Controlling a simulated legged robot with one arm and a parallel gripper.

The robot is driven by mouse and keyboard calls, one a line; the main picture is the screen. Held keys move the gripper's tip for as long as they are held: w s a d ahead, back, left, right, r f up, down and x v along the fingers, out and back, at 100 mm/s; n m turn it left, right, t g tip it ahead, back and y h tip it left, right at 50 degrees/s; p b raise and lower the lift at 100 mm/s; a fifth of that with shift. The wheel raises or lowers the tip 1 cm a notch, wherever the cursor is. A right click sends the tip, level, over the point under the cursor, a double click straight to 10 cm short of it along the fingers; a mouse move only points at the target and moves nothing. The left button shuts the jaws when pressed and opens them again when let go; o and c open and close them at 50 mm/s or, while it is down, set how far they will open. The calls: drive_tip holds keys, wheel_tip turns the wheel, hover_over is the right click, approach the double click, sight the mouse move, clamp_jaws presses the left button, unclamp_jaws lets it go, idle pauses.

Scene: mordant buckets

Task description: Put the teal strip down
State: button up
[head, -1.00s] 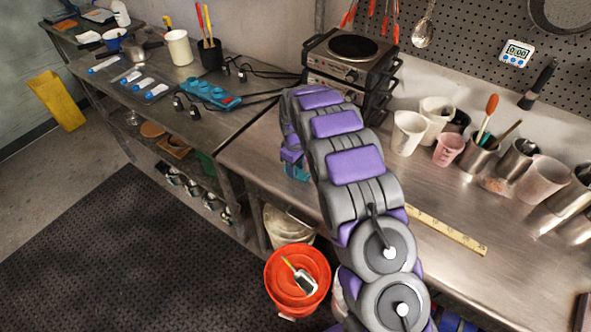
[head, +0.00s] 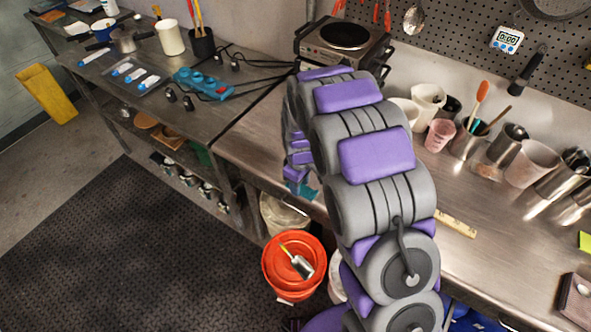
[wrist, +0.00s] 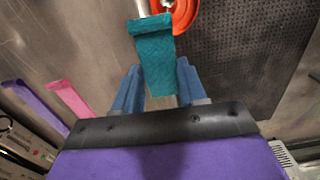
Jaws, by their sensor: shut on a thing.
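The teal strip (wrist: 155,60) is a flat, textured, cloth-like piece in the wrist view. My gripper (wrist: 158,80), with its blue fingers, is shut on its near part, and the strip extends away past the fingertips. Its far end looks folded over. In the head view, only a small teal patch (head: 299,188) shows beside my arm, near the bench's front edge; my arm hides most of the gripper. I cannot tell whether the strip touches the bench.
A pink strip (wrist: 70,100) and a purple strip (wrist: 35,108) lie on the metal bench. An orange bucket (head: 272,271) stands on the floor below its edge. A hot plate (head: 345,42), cups and a ruler (head: 456,226) are on the bench. A teal power strip (head: 203,83) lies on the left table.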

drive_tip(key=shift+s+d+r, duration=0.1)
drive_tip(key=shift+s+d, duration=0.05)
drive_tip(key=shift+s, duration=0.55)
drive_tip(key=shift+s+d, duration=0.15)
drive_tip(key=shift+s, duration=0.55)
